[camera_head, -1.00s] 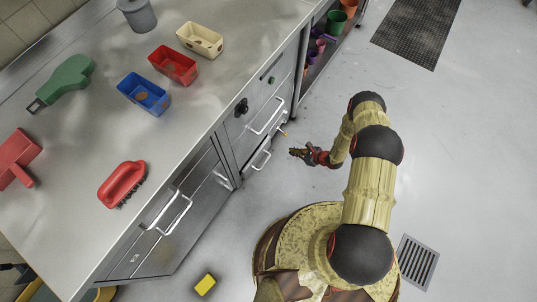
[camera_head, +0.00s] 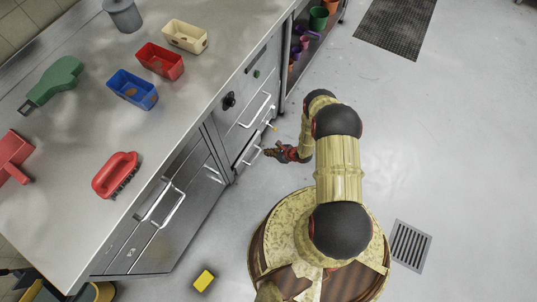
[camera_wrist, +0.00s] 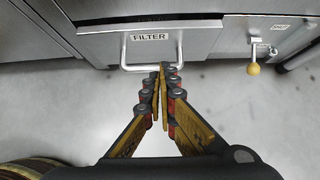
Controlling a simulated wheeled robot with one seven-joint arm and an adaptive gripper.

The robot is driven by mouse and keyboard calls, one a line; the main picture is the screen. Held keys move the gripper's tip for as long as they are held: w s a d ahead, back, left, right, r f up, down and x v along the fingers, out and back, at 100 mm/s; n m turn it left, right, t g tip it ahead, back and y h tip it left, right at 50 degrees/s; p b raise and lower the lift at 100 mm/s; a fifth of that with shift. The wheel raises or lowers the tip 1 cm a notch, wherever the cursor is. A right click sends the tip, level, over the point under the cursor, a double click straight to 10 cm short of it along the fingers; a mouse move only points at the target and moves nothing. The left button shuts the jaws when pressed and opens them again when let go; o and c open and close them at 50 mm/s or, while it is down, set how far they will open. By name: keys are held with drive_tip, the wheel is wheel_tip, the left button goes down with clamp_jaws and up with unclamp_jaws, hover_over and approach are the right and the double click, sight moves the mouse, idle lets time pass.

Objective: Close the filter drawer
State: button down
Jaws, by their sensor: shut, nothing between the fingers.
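The filter drawer (camera_wrist: 100,46) is a low metal front labelled FILTER with a pale bar handle (camera_wrist: 127,52), in the upper middle of the wrist view. In the head view its handle (camera_head: 246,160) shows low on the steel unit, below another bar handle. How far the drawer stands out is hard to tell. My gripper (camera_wrist: 164,68) is shut and empty, its fingertips at the lower bar of the handle, right of its middle. Whether they touch it is unclear. In the head view my gripper (camera_head: 268,152) is low, just right of the drawer handle.
A yellow-knobbed lever (camera_wrist: 254,68) hangs right of the drawer. The steel counter (camera_head: 75,205) above holds several coloured tubs and brushes. A yellow block (camera_head: 204,280) lies on the floor. The floor (camera_head: 440,150) to the right is open, with a drain grate (camera_head: 410,247).

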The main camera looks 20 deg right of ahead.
sight(251, 150)
drive_tip(key=w+a+f+b, duration=0.1)
drive_tip(key=w, duration=0.1)
drive_tip(key=w+a+f+b, duration=0.2)
drive_tip(key=w+a+f, duration=0.1)
drive_tip(key=shift+w+a, duration=0.1)
drive_tip(key=shift+w, duration=0.2)
drive_tip(key=shift+w+a, duration=0.2)
drive_tip(key=shift+w, duration=0.15)
drive_tip(key=shift+r, duration=0.1)
drive_tip(key=shift+a, duration=0.1)
